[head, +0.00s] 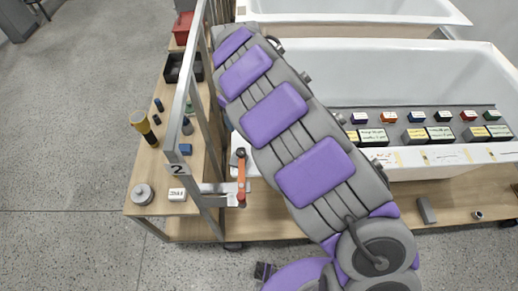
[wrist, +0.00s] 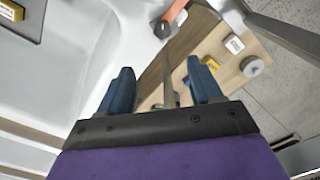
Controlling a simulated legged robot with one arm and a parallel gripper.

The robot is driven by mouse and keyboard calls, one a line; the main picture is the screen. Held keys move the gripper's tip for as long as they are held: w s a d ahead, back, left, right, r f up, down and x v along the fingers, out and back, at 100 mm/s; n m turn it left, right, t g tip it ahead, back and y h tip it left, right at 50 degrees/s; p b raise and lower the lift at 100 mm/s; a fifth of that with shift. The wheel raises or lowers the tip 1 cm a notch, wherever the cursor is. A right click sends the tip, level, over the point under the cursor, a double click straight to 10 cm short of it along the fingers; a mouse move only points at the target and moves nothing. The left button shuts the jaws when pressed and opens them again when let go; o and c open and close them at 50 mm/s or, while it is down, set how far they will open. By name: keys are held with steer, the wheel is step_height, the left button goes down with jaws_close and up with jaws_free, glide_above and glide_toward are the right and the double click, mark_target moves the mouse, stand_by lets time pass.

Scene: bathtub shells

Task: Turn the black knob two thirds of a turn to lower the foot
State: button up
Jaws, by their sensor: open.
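A black knob (wrist: 163,29) shows at the top of the wrist view, at the end of an orange bar (wrist: 175,12), beside the white tub wall. In the head view the orange bar (head: 241,178) stands left of my arm, beside a metal frame. My gripper (wrist: 162,85) is open, with its two blue fingers well apart and nothing held between them. The knob lies beyond the fingertips and is not touched. My gripper's fingers cannot be made out in the head view. I cannot make out the foot in either view.
A wooden bench (head: 160,165) on the left holds a yellow-topped tool (head: 142,124), a grey round part (head: 143,194) and small blocks. A metal rail (head: 180,110) runs along it. White tubs (head: 400,75) stand right, with rows of labelled blocks.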

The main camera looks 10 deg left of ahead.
steer(key=b, duration=0.1)
glide_toward(240, 150)
steer(key=f, duration=0.1)
steer(key=d+f+b, duration=0.1)
steer(key=f, duration=0.3)
steer(key=shift+d, duration=0.35)
steer(key=a+f, duration=0.1)
steer(key=f, duration=0.1)
steer(key=a+f+b, duration=0.1)
steer(key=f, duration=0.1)
steer(key=shift+a, duration=0.2)
steer(key=shift+a+f, duration=0.2)
steer(key=shift+a, duration=0.1)
steer(key=shift+d+r, duration=0.25)
steer(key=shift+d, duration=0.5)
steer(key=shift+d+r, duration=0.1)
steer(key=shift+d, duration=0.4)
steer(key=c, duration=0.3)
steer(key=shift+a, duration=0.1)
steer(key=shift+c, duration=0.7)
steer(key=shift+a+f, duration=0.2)
steer(key=shift+a, duration=0.5)
steer(key=c, duration=0.5)
steer(key=shift+c, duration=0.6)
steer(key=shift+d, duration=0.15)
